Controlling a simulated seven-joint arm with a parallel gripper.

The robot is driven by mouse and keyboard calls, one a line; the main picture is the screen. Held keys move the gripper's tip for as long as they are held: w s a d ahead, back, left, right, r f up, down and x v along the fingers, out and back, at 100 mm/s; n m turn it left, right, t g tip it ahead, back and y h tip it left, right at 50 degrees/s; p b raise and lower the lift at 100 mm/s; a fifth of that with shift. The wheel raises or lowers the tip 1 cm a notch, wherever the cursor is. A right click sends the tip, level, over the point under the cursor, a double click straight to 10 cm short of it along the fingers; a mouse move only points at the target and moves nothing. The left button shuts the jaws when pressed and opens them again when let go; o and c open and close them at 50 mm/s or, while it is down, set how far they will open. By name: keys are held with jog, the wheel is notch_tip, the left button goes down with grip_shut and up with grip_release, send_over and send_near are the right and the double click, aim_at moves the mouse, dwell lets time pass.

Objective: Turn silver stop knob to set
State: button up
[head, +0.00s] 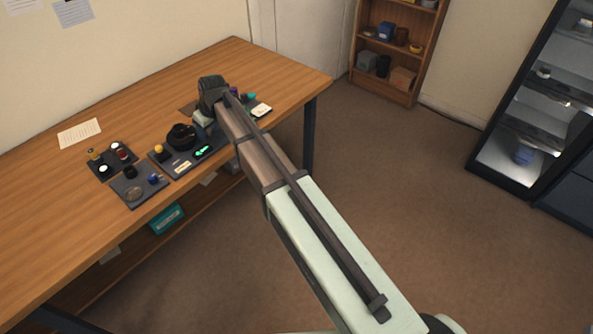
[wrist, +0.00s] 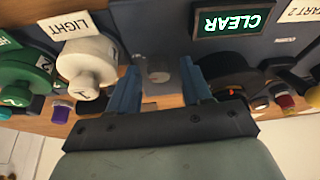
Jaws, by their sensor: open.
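My gripper (wrist: 160,82) is open, with its two blue fingers spread apart. A small grey-silver knob (wrist: 157,70) shows between and beyond the fingertips, on a dark blue-grey panel (wrist: 160,30). I cannot tell whether either finger touches it, and I cannot read any mark on it. In the head view my gripper (head: 205,120) is over the wooden table, at the right end of a dark tray or panel (head: 190,160). The arm hides the knob there.
In the wrist view, a white knob (wrist: 88,66) under a LIGHT label (wrist: 66,26) stands close left, with a green knob (wrist: 22,72) beyond. A dark round part (wrist: 238,72) sits right, below a lit CLEAR sign (wrist: 236,21). The wooden table (head: 60,190) is mostly bare at left.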

jog(key=n, duration=0.2)
jog(key=n+g, duration=0.1)
jog(key=shift+w+n+y, duration=0.2)
jog(key=shift+n+y, duration=0.2)
jog(key=n+g, duration=0.1)
jog(key=n, duration=0.3)
jog(key=shift+w+g, duration=0.15)
jog(key=shift+g, duration=0.25)
jog(key=d+v, duration=0.1)
jog(key=v, duration=1.3)
jog(key=s+d+f+m, duration=0.3)
jog(key=d+f, duration=0.4)
jog(key=f, duration=0.1)
jog(key=s+d+f+m+h, duration=0.1)
jog(key=s+d+f+m, duration=0.3)
jog(key=d+f, duration=0.4)
jog(key=s+d+f+m+h, duration=0.1)
jog(key=s+d+f+m, duration=0.2)
jog(key=d+f, duration=0.4)
notch_tip(320, 180, down, 2)
jog(key=shift+s+f+m, duration=0.15)
jog(key=shift+s+m, duration=0.15)
jog(key=shift+m, duration=0.4)
jog(key=shift+d+h, duration=0.15)
jog(key=shift+h, duration=0.15)
jog(key=shift+c, duration=0.3)
